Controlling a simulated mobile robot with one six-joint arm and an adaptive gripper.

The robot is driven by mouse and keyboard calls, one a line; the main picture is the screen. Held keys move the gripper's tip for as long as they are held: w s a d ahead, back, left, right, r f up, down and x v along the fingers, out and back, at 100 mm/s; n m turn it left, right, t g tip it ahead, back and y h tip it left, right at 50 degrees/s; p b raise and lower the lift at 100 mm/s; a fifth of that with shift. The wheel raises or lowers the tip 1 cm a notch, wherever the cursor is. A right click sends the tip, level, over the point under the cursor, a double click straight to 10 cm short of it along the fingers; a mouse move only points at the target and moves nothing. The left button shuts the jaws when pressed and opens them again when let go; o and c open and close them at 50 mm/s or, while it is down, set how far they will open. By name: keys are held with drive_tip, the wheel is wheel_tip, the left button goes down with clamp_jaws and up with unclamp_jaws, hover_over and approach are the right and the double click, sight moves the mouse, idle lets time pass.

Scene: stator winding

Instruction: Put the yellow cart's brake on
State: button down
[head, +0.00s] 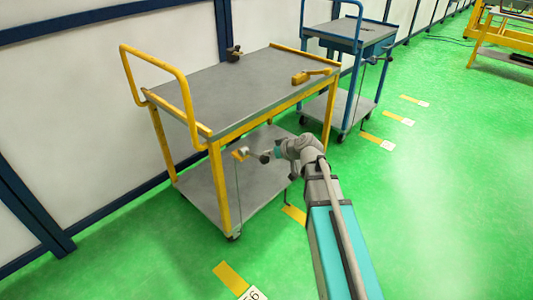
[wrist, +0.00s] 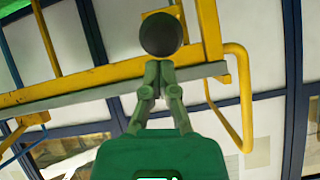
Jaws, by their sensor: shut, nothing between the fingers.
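The yellow cart (head: 215,170) stands against the wall, with a grey top and a grey lower shelf. A brake lever with a dark round knob (head: 264,158) sticks out from a small yellow bracket (head: 240,153) under the top at the near side. A thin rod runs down from the bracket toward the wheel. My gripper (head: 277,152) is beside the knob. In the wrist view the dark knob (wrist: 161,34) is just beyond my shut, empty fingertips (wrist: 158,65). Whether they touch it I cannot tell.
A hammer-like yellow tool (head: 305,76) and a small dark object (head: 234,53) lie on the cart top. A blue cart (head: 350,38) stands behind, close to the yellow one. Green floor (head: 440,190) to the right is clear, with yellow floor marks.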

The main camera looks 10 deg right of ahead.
drive_tip(key=shift+s+f, duration=0.15)
drive_tip(key=r+p, duration=0.2)
drive_tip(key=w+r+p, duration=0.1)
drive_tip(key=r+p, duration=0.1)
drive_tip(key=shift+d, duration=0.1)
drive_tip(key=d+f+p+v, duration=0.1)
drive_tip(key=p+v, duration=0.3)
drive_tip(key=v, duration=0.5)
drive_tip(key=shift+s+d, duration=0.2)
drive_tip(key=shift+s, duration=0.35)
drive_tip(key=shift+f, duration=0.1)
drive_tip(key=s+a+f+m+g+h, duration=0.1)
drive_tip(key=s+f+m+g+h, duration=0.6)
drive_tip(key=s, duration=0.7)
wheel_tip(320, 180, up, 17)
drive_tip(key=n+g+p, duration=0.1)
drive_tip(key=p, duration=1.7)
